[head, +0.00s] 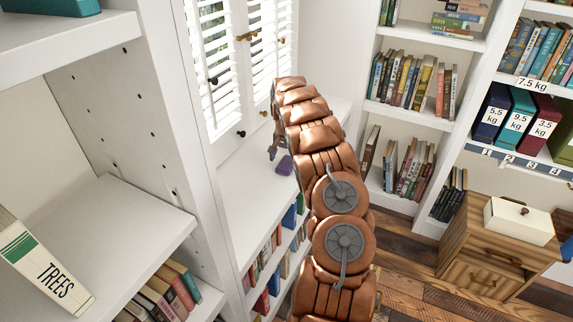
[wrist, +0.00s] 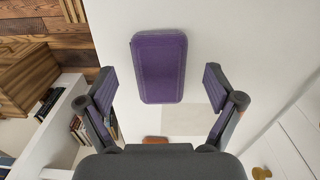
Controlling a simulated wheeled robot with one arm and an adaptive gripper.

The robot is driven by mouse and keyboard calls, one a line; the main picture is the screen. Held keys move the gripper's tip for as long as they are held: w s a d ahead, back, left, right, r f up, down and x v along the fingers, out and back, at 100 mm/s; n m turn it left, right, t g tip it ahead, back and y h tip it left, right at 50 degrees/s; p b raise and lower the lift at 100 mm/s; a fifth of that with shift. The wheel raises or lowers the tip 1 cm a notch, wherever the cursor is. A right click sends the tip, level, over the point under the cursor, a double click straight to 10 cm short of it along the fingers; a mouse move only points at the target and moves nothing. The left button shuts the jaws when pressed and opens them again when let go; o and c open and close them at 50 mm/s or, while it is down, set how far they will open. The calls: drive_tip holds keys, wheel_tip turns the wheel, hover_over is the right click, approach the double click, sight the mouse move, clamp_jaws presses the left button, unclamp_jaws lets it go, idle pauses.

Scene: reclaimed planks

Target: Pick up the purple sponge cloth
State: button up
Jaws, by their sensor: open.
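The purple sponge cloth (wrist: 159,68) is a flat rounded rectangle lying on the white shelf top (wrist: 225,30). In the head view the cloth (head: 285,165) shows small on the white ledge below the shuttered window, partly hidden by my arm. My gripper (wrist: 158,88) is open and empty in the wrist view, with one finger to the left of the cloth and one to the right, both apart from it. In the head view my gripper (head: 273,148) is above the ledge, close to the cloth, and mostly hidden by my arm.
The white window shutters (head: 235,60) stand behind the ledge. Books (head: 265,270) fill the shelves below it. A white bookcase side (head: 165,130) rises at the left. A wooden drawer cabinet (head: 490,250) stands on the plank floor at the right.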

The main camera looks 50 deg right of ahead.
drive_tip(key=shift+f, duration=0.95)
drive_tip(key=c, duration=1)
